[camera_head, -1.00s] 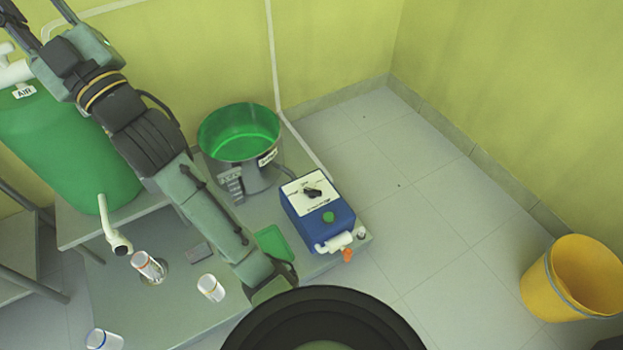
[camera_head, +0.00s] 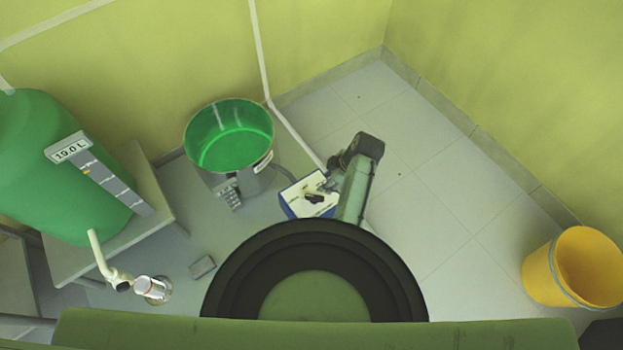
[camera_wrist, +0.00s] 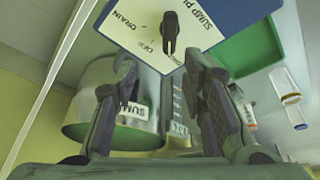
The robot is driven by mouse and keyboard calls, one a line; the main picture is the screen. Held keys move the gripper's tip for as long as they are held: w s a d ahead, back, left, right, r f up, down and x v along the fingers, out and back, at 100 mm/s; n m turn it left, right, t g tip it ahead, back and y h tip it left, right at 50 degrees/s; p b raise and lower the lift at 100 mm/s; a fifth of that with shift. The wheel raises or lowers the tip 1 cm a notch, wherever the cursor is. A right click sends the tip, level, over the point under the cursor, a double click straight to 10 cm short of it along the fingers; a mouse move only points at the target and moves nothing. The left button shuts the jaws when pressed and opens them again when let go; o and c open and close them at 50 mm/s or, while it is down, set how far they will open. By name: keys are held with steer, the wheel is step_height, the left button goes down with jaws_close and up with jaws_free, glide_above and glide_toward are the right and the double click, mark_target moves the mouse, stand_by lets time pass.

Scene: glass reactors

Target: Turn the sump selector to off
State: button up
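The sump selector is a black knob (camera_wrist: 170,30) on the white panel (camera_wrist: 140,38) of a blue box (camera_wrist: 235,12). DRAIN, OFF and a partly cut SUMP label surround it; I cannot tell which one its pointer marks. In the head view the knob (camera_head: 314,197) shows on the panel, while my arm covers the box's right part. My gripper (camera_wrist: 160,68) is open and empty in the wrist view, one finger to each side below the knob. The knob appears beyond the fingertips, apart from them. The fingers are hidden in the head view.
A green-lined pot (camera_head: 232,140) stands left of the box. A green tank (camera_head: 50,190) with a 19.0 L gauge is at far left, near a white tap and a small jar (camera_head: 150,288). A yellow bucket (camera_head: 540,275) is at right. The floor between is clear.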

mark_target(315, 197)
steer(key=x, duration=0.3)
steer(key=s+x, duration=0.1)
steer(key=x, duration=0.7)
steer(key=shift+s+f, duration=0.2)
steer(key=shift+c, duration=0.3)
jaws_close()
